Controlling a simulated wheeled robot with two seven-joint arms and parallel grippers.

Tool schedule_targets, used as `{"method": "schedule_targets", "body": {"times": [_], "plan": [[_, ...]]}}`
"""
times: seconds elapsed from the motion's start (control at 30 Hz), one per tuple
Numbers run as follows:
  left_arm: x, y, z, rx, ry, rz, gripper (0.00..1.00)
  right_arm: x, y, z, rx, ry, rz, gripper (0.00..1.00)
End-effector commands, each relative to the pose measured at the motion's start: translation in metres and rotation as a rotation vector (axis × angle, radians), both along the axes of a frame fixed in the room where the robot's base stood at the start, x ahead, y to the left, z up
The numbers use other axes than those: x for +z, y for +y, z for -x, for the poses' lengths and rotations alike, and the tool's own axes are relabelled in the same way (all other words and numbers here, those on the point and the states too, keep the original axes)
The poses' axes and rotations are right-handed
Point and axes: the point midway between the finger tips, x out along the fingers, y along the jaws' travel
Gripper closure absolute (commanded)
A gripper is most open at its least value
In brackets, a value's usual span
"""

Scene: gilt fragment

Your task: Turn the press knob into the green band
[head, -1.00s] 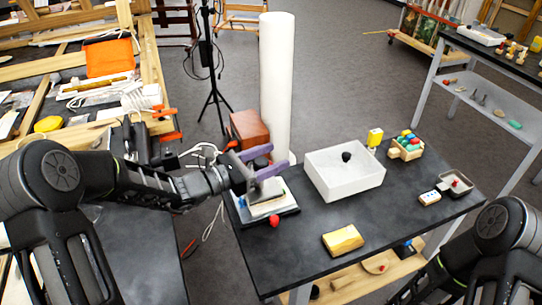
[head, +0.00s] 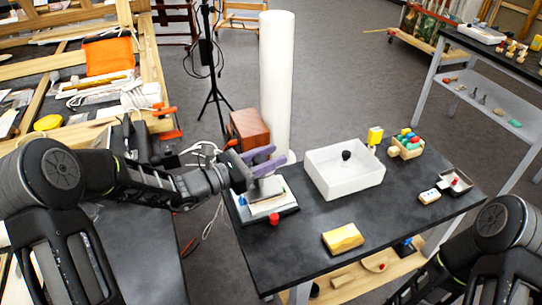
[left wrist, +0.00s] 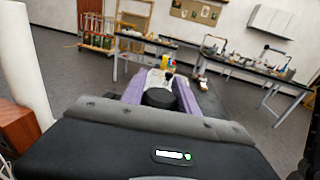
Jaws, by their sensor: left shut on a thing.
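The press (head: 270,205), a low pale block on a dark-edged base, sits at the near left corner of the dark table. My left gripper (head: 272,158), with purple fingers, is over it and covers part of it. In the left wrist view a black round knob (left wrist: 158,97) sits between the purple fingers (left wrist: 160,92), and the gripper is shut on it. The green band cannot be made out in either view. My right gripper is out of view; only part of that arm shows at the lower right.
A white bin (head: 345,178) with a dark ball stands right of the press. A tall white cylinder (head: 276,85) and a brown box (head: 249,130) stand behind it. A yellow block (head: 343,239) lies in front, and a small red piece (head: 274,219) is at the press's front edge.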

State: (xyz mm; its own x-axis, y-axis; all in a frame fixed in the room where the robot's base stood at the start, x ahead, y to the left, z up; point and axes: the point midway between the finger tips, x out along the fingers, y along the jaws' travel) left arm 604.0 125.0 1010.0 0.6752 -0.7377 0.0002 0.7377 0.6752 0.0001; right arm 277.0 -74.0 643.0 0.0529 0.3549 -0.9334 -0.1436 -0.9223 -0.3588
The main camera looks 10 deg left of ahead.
Motion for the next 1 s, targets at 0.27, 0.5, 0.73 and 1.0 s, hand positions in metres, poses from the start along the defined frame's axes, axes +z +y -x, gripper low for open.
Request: {"method": "schedule_targets", "body": {"times": [0.27, 0.5, 0.73, 1.0], "plan": [[0.0, 0.0, 0.0, -0.023, 0.001, 0.001, 1.0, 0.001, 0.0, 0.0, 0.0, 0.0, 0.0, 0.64], [0.0, -0.002, 0.002, -0.122, 0.0, 0.0, 1.0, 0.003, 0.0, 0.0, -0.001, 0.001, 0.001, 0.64], [-0.001, -0.004, 0.006, -0.276, 0.001, -0.001, 1.0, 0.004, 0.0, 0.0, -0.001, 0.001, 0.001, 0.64], [-0.002, -0.006, 0.011, -0.452, 0.0, -0.001, 1.0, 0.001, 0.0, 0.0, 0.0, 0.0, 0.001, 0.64]]}}
